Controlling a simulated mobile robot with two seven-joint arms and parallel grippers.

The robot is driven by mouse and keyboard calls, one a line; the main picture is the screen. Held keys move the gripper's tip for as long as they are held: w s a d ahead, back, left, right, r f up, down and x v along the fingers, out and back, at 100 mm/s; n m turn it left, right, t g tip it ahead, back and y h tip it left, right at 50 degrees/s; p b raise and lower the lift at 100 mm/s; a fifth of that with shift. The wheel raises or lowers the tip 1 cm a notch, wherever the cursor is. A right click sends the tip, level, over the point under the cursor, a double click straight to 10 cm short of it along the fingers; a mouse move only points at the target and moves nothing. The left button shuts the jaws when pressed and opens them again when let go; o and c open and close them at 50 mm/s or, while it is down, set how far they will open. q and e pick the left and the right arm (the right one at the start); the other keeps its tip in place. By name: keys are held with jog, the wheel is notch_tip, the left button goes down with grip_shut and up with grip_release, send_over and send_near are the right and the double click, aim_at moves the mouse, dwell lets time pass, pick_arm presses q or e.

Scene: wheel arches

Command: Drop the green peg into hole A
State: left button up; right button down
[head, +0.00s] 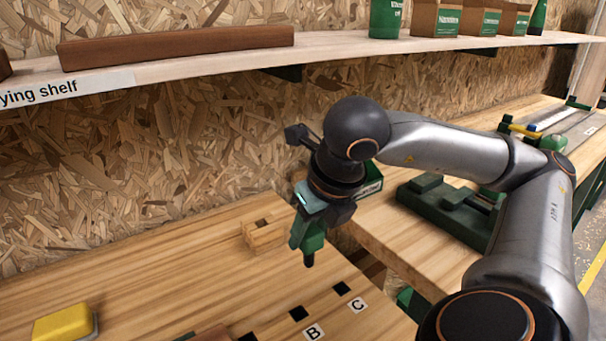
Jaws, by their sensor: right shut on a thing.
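My right gripper (308,248) comes in from the right and points down over the wooden bench. The fingers partly hide the peg. My left gripper is not in view.
A wooden block with a square hole (264,235) stands at the back of the bench. A yellow block (63,323) lies at front left. A shelf (200,70) with a brown beam and boxes runs above. A green fixture (445,206) sits on the right bench.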

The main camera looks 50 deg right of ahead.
aim_at(309, 230)
jog(key=shift+r+p, duration=2.55)
jog(key=shift+r, duration=0.7)
